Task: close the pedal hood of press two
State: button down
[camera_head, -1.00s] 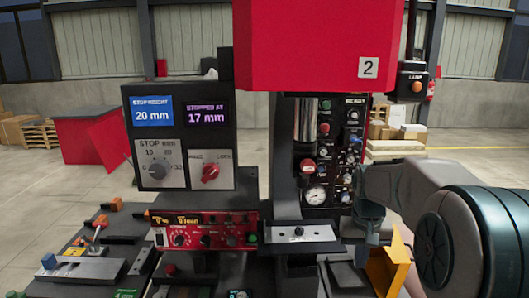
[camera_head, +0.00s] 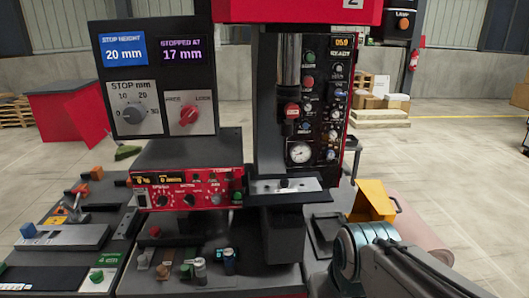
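Press two stands at the centre, with a red head (camera_head: 290,10) above and a grey column. The yellow pedal hood (camera_head: 374,203) is at the lower right of the press, beside a dark flat base (camera_head: 322,232). I cannot tell for certain how far it stands open. My arm comes in from the lower right, and its teal-ringed joint is in front of the hood's lower part. My gripper is not seen; whether it touches the hood cannot be told.
A dark bench (camera_head: 80,215) with small tools and a red control box (camera_head: 185,192) stand at the left. A display panel (camera_head: 155,85) rises above. Pallets with boxes (camera_head: 378,105) are behind. Open floor lies at the right.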

aim_at(376, 214)
jog(key=z, duration=2.5)
jog(key=i, duration=1.8)
jog(key=u, duration=3)
jog(key=k, duration=0.5)
jog(key=u, duration=0.05)
